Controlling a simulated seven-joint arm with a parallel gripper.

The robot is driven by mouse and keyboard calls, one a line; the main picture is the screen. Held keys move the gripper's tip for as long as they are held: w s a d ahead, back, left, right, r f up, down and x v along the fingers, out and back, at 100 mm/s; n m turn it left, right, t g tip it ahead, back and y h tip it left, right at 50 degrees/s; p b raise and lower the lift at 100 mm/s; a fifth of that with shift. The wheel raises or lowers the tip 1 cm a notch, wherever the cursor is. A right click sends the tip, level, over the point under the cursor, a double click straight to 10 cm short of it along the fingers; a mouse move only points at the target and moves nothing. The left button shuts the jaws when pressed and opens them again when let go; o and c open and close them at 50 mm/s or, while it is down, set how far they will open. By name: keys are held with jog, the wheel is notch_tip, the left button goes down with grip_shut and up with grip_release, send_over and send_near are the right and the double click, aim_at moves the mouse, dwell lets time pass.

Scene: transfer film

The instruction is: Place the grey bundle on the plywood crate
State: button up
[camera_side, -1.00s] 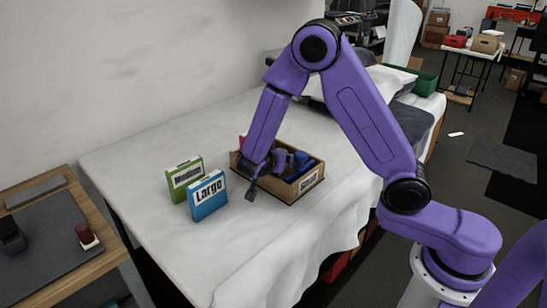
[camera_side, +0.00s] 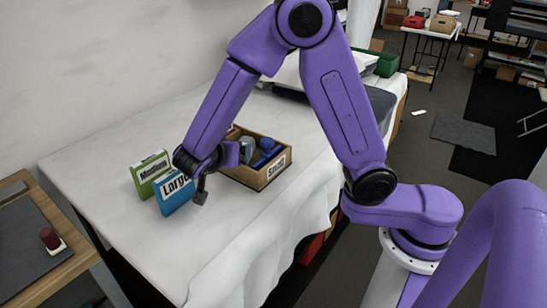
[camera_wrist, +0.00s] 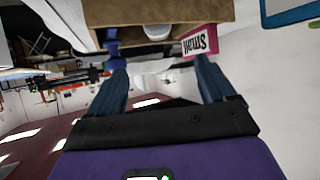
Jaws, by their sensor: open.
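The plywood crate (camera_side: 238,175) is an open wooden box on the white-covered table, with a "Small" label on its side. Blue items (camera_side: 266,150) and a grey item (camera_side: 247,145) are inside it; I cannot tell surely that this is the grey bundle. In the wrist view the crate (camera_wrist: 115,12) is at the top, with a pale grey rounded thing (camera_wrist: 158,32) at its edge. My gripper (camera_side: 200,194) is left of the crate, just right of the blue "Large" box (camera_side: 175,196). In the wrist view my gripper (camera_wrist: 160,65) has its fingers wide apart with nothing between them.
A green "Medium" box (camera_side: 149,173) stands beside the blue one. A pink-edged "Small" sign (camera_wrist: 200,42) shows in the wrist view. A wooden side table (camera_side: 75,262) is at lower left. The white table front (camera_side: 215,255) is clear.

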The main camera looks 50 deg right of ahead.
jog(key=w+a+r+n+t+y, duration=0.2)
jog(key=w+a+n+t+y, duration=0.4)
jog(key=a+y, duration=0.4)
jog(key=s+a+r+n+g+y, duration=0.1)
jog(key=s+a+n+g+y, duration=0.55)
jog(key=s, duration=0.45)
jog(key=s+d+f+n+g, duration=0.1)
jog(key=s+d+n+g, duration=0.1)
jog(key=s+n, duration=0.3)
jog(key=s+d+n+g, duration=0.1)
jog(key=s+d+n, duration=0.2)
jog(key=s, duration=0.5)
jog(key=s+d+f+n+g+h, duration=0.1)
jog(key=s+d+n+h, duration=0.1)
jog(key=s+d, duration=0.2)
jog(key=s+d+f+n+g+h, duration=0.1)
jog(key=s+d+n+h, duration=0.1)
jog(key=d, duration=0.9)
jog(key=s+h, duration=0.1)
jog(key=s, duration=0.1)
jog(key=shift+s+d+n, duration=0.25)
jog(key=shift+s+n, duration=0.1)
jog(key=shift+s, duration=0.05)
